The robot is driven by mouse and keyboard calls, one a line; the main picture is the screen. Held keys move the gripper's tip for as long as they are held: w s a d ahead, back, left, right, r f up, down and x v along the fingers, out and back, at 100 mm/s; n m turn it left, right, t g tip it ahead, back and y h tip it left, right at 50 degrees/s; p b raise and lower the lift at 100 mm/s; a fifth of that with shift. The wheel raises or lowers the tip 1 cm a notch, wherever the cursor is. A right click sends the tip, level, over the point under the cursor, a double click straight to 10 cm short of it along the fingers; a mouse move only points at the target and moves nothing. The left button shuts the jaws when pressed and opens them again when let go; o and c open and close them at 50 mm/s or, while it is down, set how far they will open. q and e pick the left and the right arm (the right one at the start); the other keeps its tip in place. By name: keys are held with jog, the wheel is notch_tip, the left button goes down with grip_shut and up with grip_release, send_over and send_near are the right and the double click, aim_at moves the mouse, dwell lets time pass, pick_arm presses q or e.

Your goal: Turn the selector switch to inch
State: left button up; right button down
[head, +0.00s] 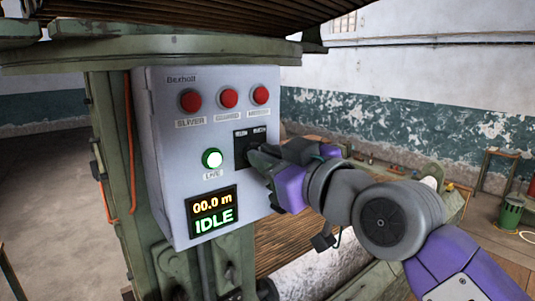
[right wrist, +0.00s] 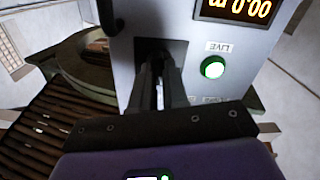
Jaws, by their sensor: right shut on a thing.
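The selector switch (head: 241,138) sits on a black plate at the right edge of the grey control box (head: 172,150). Small labels stand at the top of the plate, too small to read surely. My right gripper (head: 254,156) reaches in from the right and is shut on the switch knob. In the right wrist view the gripper (right wrist: 159,72) has its two fingers close together against the dark plate (right wrist: 144,47). The knob is mostly hidden by the fingers, so its pointing direction cannot be told. My left gripper is in neither view.
The box carries several red lamps (head: 228,98) on top, a lit green lamp (head: 212,158) and a display (head: 213,211) reading 00.0 m and IDLE. A green machine frame (head: 108,150) with an orange cable (head: 130,150) stands left. A green bucket (head: 510,214) stands far right.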

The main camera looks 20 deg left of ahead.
jog(key=m+p, duration=0.1)
jog(key=m, duration=0.3)
jog(key=m+p, duration=0.1)
jog(key=m, duration=0.3)
jog(key=m+p, duration=0.1)
jog(key=m, duration=0.3)
jog(key=shift+d+r, duration=0.15)
jog(key=shift+r, duration=0.1)
dwell(0.4)
jog(key=c, duration=1.1)
grip_release()
jog(key=shift+w+f, duration=0.1)
jog(key=shift+c, duration=0.2)
jog(key=shift+f, duration=0.1)
jog(key=b+v, duration=0.2)
jog(key=v, duration=0.5)
jog(key=shift+s+d, duration=0.2)
jog(key=shift+d, duration=0.05)
